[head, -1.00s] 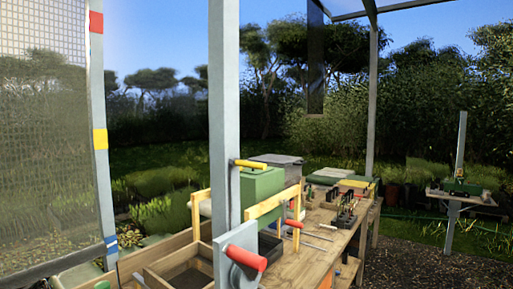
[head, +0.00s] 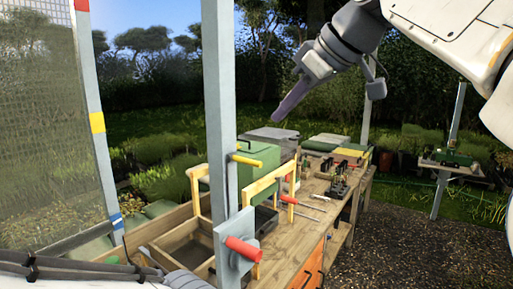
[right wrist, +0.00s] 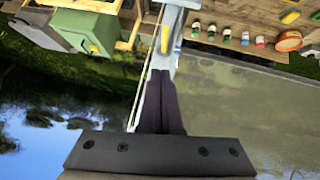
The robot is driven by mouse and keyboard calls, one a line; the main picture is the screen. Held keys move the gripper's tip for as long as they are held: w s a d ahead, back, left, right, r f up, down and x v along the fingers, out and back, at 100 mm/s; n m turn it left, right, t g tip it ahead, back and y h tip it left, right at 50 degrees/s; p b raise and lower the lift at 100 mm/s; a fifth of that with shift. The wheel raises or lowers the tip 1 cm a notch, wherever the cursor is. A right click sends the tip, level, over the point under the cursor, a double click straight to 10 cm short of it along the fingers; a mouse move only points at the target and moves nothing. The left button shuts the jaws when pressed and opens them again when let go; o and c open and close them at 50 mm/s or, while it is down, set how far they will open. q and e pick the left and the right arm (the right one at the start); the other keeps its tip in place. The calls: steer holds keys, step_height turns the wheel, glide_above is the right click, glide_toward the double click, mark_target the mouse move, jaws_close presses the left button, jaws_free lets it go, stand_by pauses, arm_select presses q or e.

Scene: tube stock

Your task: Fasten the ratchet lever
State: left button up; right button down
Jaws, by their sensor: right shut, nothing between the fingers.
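A lever with a red grip (head: 243,250) sits on a grey plate (head: 228,225) fixed to the grey upright post (head: 217,100). A short yellow handle (head: 246,160) sticks out of the same post higher up. I cannot tell from these views how the lever is latched. My right gripper (head: 279,117) is shut and empty, in the air to the right of the post and above the yellow handle. In the right wrist view its dark fingers (right wrist: 160,78) lie together, with the yellow handle (right wrist: 165,38) beyond the tips. My left gripper's fingers are out of view.
A wooden bench (head: 290,245) carries tools, a green box (head: 262,165) and a wooden frame (head: 270,183). A mesh panel (head: 40,130) stands at the left. My left arm crosses the bottom left. The air around my right gripper is clear.

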steer(key=shift+s+a+r+n, duration=0.15)
steer(key=shift+s+r+n, duration=0.1)
steer(key=shift+r, duration=0.2)
steer(key=shift+s+a+r+n, duration=0.15)
steer(key=shift+s+r, duration=0.1)
steer(key=shift+r, duration=0.2)
steer(key=p, duration=0.2)
glide_above(247, 159)
steer(key=s+d, duration=0.1)
steer(key=s, duration=0.2)
step_height(247, 159, down, 7)
steer(key=shift+w+d+f+p, duration=0.1)
steer(key=shift+w+d+f, duration=0.05)
steer(key=shift+f, duration=0.5)
steer(key=shift+w+d+f+p, duration=0.1)
steer(key=shift+w+d+f, duration=0.1)
steer(key=shift+f, duration=0.4)
steer(key=shift+w+d+f+p, duration=0.1)
steer(key=shift+d+f, duration=0.05)
steer(key=shift+f, duration=0.5)
steer(key=shift+f, duration=0.1)
